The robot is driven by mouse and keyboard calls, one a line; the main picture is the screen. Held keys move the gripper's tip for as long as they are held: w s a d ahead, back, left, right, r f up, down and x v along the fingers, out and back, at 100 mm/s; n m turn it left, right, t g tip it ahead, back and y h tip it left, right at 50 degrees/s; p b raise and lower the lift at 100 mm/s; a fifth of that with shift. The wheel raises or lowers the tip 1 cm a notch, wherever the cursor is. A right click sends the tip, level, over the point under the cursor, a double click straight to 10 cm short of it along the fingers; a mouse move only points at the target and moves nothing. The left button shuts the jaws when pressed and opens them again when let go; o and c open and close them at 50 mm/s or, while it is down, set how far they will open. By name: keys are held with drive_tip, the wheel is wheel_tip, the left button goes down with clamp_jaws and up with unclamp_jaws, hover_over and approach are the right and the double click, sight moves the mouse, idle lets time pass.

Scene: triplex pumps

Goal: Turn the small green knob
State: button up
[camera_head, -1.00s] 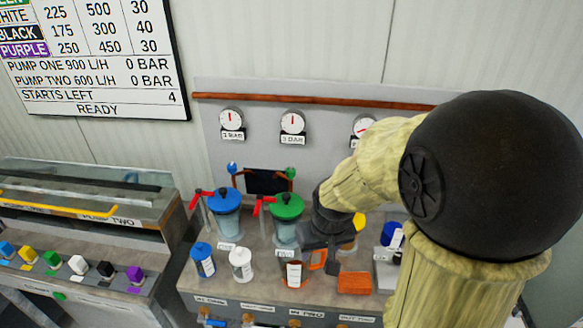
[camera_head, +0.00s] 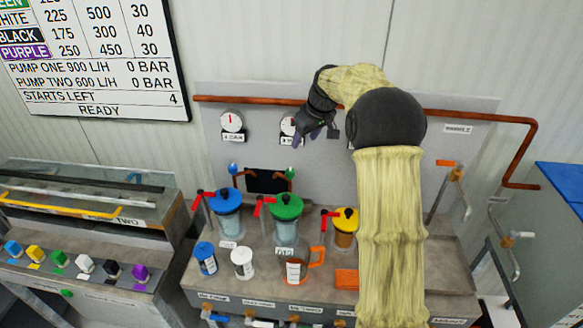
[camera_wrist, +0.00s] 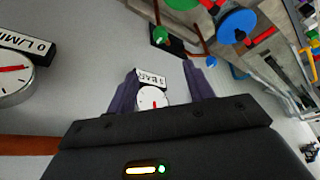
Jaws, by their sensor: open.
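The small green knob (camera_head: 291,172) sits on a copper pipe at the right of a black panel, above the green-lidded vessel. It also shows in the wrist view (camera_wrist: 161,34), beyond my fingertips. A matching small blue knob (camera_head: 233,169) is at the panel's left; it is in the wrist view too (camera_wrist: 212,62). My gripper (camera_head: 313,138) is open and empty, in front of the middle gauge and above the green knob, apart from it. In the wrist view its two dark fingers (camera_wrist: 165,80) frame the gauge (camera_wrist: 153,99).
Blue-lidded (camera_head: 226,202), green-lidded (camera_head: 287,208) and yellow-lidded (camera_head: 346,219) vessels with red levers stand below. Cups and an orange block (camera_head: 347,279) are in front. A copper pipe runs along the wall above. The wall between gauges and panel is clear.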

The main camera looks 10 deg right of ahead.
sight(290, 171)
drive_tip(key=p+x, duration=0.4)
drive_tip(key=x, duration=1.3)
drive_tip(key=shift+a+f, duration=0.15)
drive_tip(key=shift+f, duration=0.05)
drive_tip(key=c, duration=1)
drive_tip(key=shift+o, duration=0.2)
